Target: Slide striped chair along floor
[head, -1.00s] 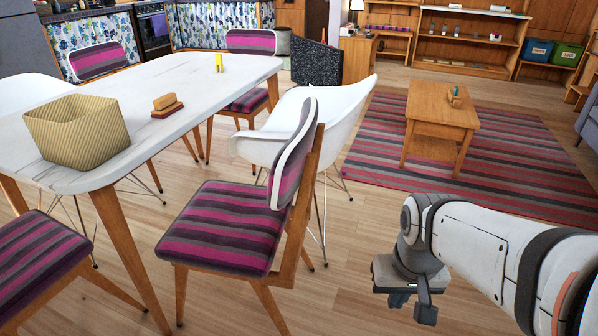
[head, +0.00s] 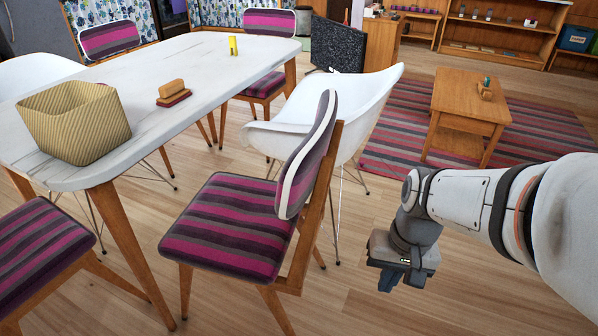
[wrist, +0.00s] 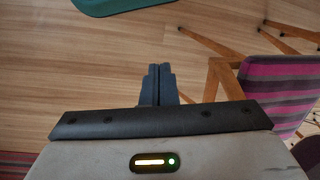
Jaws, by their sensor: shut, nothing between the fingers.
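The striped chair (head: 225,225), with a magenta and grey seat, a curved backrest (head: 308,155) and wooden legs, stands upright on the floor at the table's near right corner. In the wrist view its striped fabric (wrist: 283,90) and a wooden part show at the right. My gripper (head: 388,280) hangs low to the right of the chair, apart from it, with open floor between. In the wrist view my two fingers (wrist: 158,86) are together, with nothing between them. Other chairs with the same stripes stand around the table, one at the lower left (head: 35,255).
The white table (head: 150,135) bears a woven basket (head: 72,122), a brush-like block (head: 172,93) and a yellow item (head: 233,45). A white shell chair (head: 345,110) stands close behind the striped chair. A coffee table (head: 465,105) stands on a striped rug (head: 395,140).

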